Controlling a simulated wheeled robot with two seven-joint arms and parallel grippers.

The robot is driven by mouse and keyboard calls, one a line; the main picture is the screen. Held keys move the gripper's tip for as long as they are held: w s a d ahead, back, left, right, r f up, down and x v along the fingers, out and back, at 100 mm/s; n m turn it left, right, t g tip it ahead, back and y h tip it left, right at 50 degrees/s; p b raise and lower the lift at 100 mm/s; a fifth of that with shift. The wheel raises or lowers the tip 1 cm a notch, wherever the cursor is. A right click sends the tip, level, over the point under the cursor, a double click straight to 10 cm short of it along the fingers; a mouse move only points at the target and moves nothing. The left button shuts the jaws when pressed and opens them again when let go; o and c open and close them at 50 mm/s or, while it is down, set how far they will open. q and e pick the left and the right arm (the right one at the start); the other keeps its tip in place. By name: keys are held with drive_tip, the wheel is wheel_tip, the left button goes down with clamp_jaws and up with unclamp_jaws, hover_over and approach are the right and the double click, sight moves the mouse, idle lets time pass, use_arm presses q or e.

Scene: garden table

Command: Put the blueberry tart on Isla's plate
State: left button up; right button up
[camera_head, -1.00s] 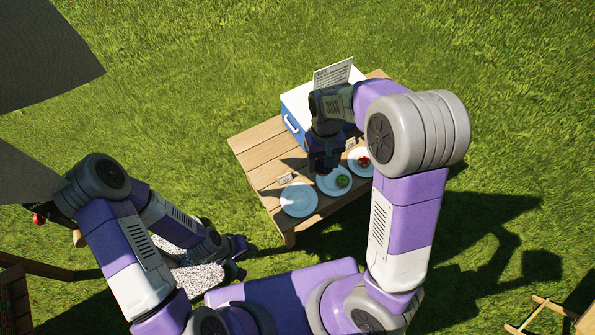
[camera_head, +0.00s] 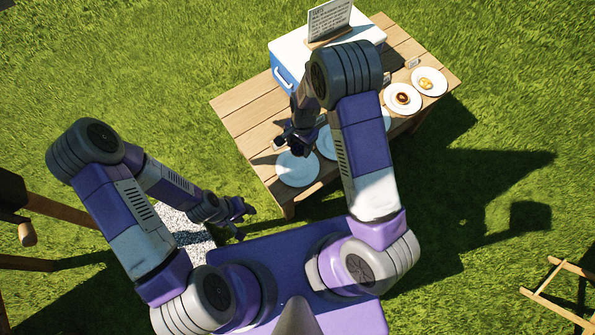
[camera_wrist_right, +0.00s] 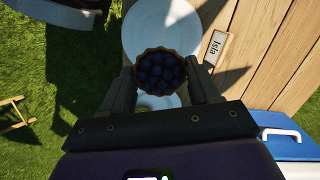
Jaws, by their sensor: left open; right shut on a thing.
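The blueberry tart (camera_wrist_right: 161,70), dark berries in a brown fluted crust, is between the fingers of my right gripper (camera_wrist_right: 163,84), which is shut on it. In the right wrist view the tart overlaps the edge of a pale plate (camera_wrist_right: 150,28). A card reading "Isla" (camera_wrist_right: 217,47) lies beside that plate. In the head view my right gripper (camera_head: 288,142) is over the back edge of the leftmost plate (camera_head: 297,171), which looks empty; the tart is not clear there. My left gripper (camera_head: 242,220) is open and empty, low beside the table.
On the wooden table (camera_head: 236,110) stands a blue and white cooler (camera_head: 285,75) with a sign (camera_head: 329,19). A second plate (camera_head: 326,142) is partly hidden by my right arm. Plates with pastries (camera_head: 403,98) (camera_head: 429,81) stand at the right.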

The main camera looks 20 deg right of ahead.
drive_tip(key=m+b, duration=0.1)
drive_tip(key=b, duration=0.3)
hover_over(297, 168)
drive_tip(key=f, duration=1)
drive_tip(key=shift+w+d, duration=0.2)
drive_tip(key=shift+d, duration=0.05)
drive_tip(key=shift+f+b, duration=0.55)
drive_tip(key=shift+f, duration=1.4)
drive_tip(key=shift+r, duration=0.1)
